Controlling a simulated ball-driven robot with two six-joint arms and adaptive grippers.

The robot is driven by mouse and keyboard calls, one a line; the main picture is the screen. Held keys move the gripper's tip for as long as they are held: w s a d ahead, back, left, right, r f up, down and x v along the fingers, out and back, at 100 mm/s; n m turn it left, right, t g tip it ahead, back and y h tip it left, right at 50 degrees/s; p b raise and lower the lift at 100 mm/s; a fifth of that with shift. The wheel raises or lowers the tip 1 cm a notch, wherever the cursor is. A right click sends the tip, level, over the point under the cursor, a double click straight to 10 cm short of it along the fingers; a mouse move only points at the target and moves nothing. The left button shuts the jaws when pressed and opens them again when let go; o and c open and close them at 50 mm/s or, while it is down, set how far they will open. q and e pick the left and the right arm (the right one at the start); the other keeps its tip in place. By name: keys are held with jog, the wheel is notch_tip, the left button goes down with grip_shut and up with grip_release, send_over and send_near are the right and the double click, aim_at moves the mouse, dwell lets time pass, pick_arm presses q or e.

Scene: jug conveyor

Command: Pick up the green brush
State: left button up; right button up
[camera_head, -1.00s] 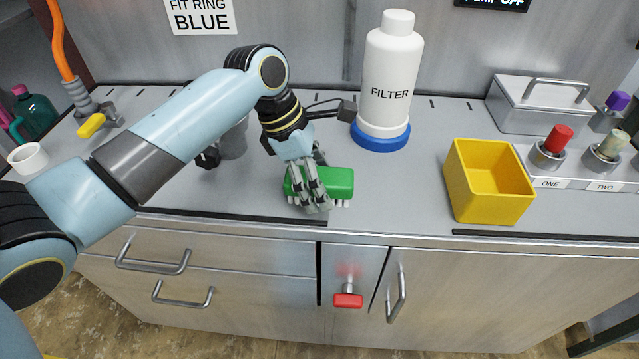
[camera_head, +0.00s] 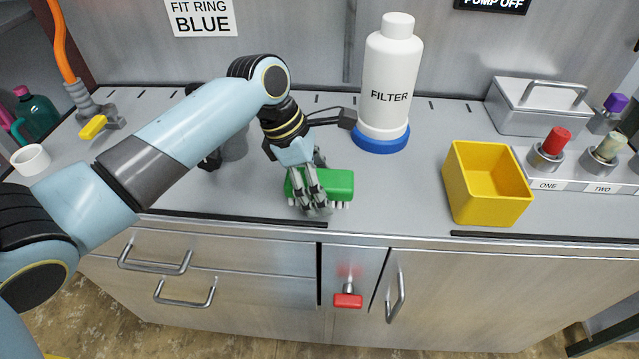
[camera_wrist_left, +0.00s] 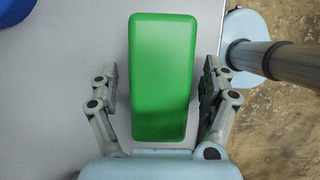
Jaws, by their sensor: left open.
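The green brush (camera_head: 338,184) lies on the grey counter near its front edge, with white bristles showing under it in the head view. In the left wrist view the green brush (camera_wrist_left: 162,75) lies between the two fingers. My left gripper (camera_head: 316,203) is open around it, with a finger on each side. In the wrist view my left gripper (camera_wrist_left: 160,85) shows a gap between each finger and the brush. The left end of the brush is partly hidden by the fingers in the head view. My right gripper is not in view.
A white filter bottle (camera_head: 390,80) on a blue ring (camera_head: 380,142) stands behind the brush. A yellow bin (camera_head: 488,205) stands to the right. A grey cup (camera_head: 235,140) is partly hidden behind my left arm. Free counter lies between brush and bin.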

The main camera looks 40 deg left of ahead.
pick_arm(q)
jog(key=shift+f, duration=0.1)
jog(key=shift+c, duration=0.3)
jog(key=c, duration=1.3)
